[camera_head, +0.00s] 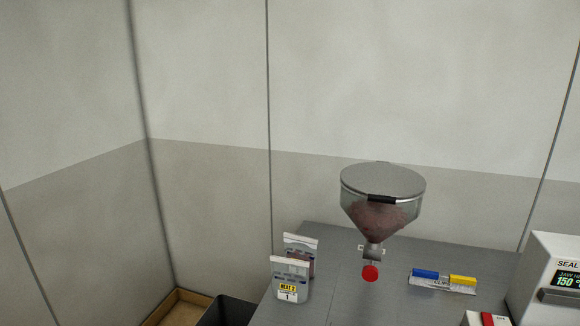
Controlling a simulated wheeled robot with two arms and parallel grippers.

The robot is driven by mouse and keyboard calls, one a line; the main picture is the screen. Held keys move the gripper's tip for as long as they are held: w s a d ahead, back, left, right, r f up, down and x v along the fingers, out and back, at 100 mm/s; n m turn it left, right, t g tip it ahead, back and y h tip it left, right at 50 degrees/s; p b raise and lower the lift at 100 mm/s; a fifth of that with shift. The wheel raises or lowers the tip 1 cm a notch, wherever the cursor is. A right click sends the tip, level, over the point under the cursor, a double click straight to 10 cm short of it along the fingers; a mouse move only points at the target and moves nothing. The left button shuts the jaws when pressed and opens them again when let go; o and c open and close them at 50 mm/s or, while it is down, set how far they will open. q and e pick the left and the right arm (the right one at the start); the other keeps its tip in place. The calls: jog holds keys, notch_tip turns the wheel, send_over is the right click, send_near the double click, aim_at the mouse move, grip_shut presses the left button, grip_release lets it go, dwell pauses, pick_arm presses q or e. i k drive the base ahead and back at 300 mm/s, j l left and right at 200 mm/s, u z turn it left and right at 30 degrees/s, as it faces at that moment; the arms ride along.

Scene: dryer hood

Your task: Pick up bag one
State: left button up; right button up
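A grey bag with a yellow label and the number 1 (289,281) stands upright near the left edge of the grey table (340,300). A second similar bag (308,250) stands just behind it, partly hidden by the front bag. Neither of my grippers shows in the head view, so nothing is seen touching the bags.
A hopper with a lid and reddish contents (383,205) stands right of the bags, with a red knob (370,273) below. A holder with blue and yellow items (443,281) and a sealer (550,280) are farther right. A dark bin (228,313) is left of the table.

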aim_at(289, 277)
jog(key=i+j+z, duration=0.25)
jog(key=j+z, duration=0.15)
jog(key=j, duration=0.15)
jog(key=i+j+z, duration=0.2)
jog(key=j+z, duration=0.25)
jog(key=j, duration=0.15)
jog(key=i+j+z, duration=0.1)
jog(key=j+z, duration=0.3)
jog(key=j, duration=0.25)
jog(key=j+z, duration=0.45)
jog(key=j, duration=0.2)
jog(key=k+j+z, duration=0.15)
jog(key=j+z, duration=0.25)
jog(key=j, duration=0.25)
